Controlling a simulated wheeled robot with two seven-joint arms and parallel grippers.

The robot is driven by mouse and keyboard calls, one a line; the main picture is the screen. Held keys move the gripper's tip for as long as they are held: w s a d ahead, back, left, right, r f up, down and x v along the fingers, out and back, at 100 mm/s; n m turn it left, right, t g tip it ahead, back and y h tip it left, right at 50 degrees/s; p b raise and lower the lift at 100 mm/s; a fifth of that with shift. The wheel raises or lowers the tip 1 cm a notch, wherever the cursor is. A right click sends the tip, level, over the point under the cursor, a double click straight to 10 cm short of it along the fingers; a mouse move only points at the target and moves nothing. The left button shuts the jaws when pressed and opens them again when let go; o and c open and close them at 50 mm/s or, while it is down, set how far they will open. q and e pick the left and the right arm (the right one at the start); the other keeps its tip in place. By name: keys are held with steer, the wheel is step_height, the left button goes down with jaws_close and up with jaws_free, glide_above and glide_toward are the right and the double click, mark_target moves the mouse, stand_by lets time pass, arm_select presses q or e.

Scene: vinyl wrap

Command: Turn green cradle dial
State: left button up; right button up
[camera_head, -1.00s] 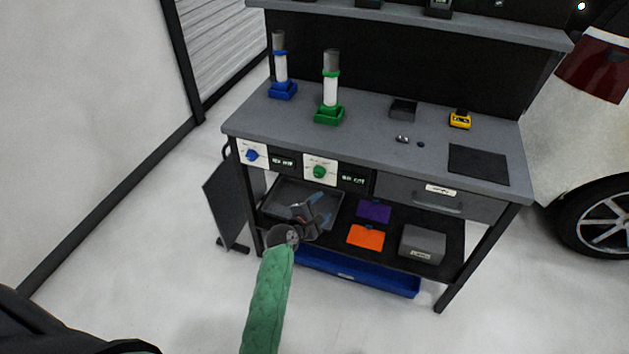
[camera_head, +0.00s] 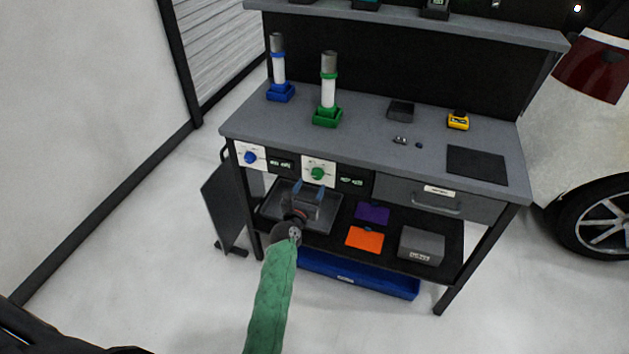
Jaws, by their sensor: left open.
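The green dial (camera_head: 318,173) sits on a white panel on the front of the workbench, below the green cradle (camera_head: 327,117). The green cradle holds an upright white roll with a dark top. A blue dial (camera_head: 250,157) is on another white panel to the left, below the blue cradle (camera_head: 280,92). My left gripper (camera_head: 308,186) is open, just below and slightly left of the green dial, in front of the lower shelf. A gap shows between its fingertips and the dial. My right gripper is not in view.
A grey drawer (camera_head: 437,197) is right of the dials. The lower shelf holds a grey tray (camera_head: 270,205), an orange piece (camera_head: 365,238), a purple piece (camera_head: 372,212) and a grey box (camera_head: 421,245). A dark panel (camera_head: 222,208) stands at the bench's left. The floor in front is clear.

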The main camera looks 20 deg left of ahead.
mark_target(316, 176)
arm_select(q)
steer(key=w+b, duration=0.1)
steer(key=w, duration=0.2)
steer(key=shift+w, duration=0.85)
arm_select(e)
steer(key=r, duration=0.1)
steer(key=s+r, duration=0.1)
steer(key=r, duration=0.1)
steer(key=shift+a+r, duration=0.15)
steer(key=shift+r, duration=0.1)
arm_select(q)
steer(key=c, duration=1)
